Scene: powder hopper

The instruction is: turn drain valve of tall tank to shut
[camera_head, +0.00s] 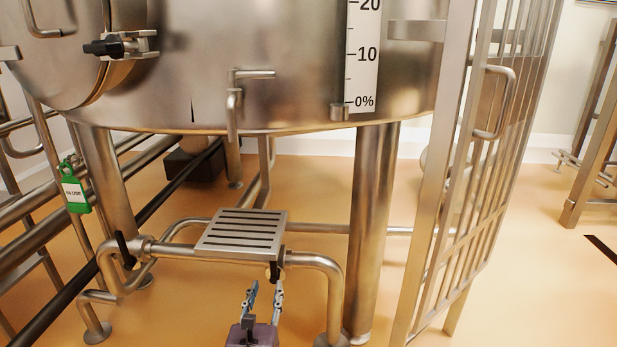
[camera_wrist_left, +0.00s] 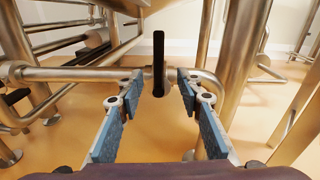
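The tall steel tank (camera_head: 270,70) fills the top of the head view, with a white level scale on its front. Below it runs a steel drain pipe (camera_head: 318,262). A black valve handle (camera_head: 273,271) hangs from this pipe under a slotted step plate. In the left wrist view the same black handle (camera_wrist_left: 158,63) stands upright, centred in the gap between the fingertips and seemingly just beyond them. My left gripper (camera_head: 265,290) is open, its blue-grey fingers (camera_wrist_left: 159,84) apart on either side of the handle's line. I cannot tell whether they touch it. My right gripper is out of view.
A second black valve handle (camera_head: 124,250) sits further left on the pipework. The slotted step plate (camera_head: 242,231) is right above the gripper. A tank leg (camera_head: 372,215) and a barred gate (camera_head: 470,190) stand to the right. A green tag (camera_head: 75,187) hangs at left.

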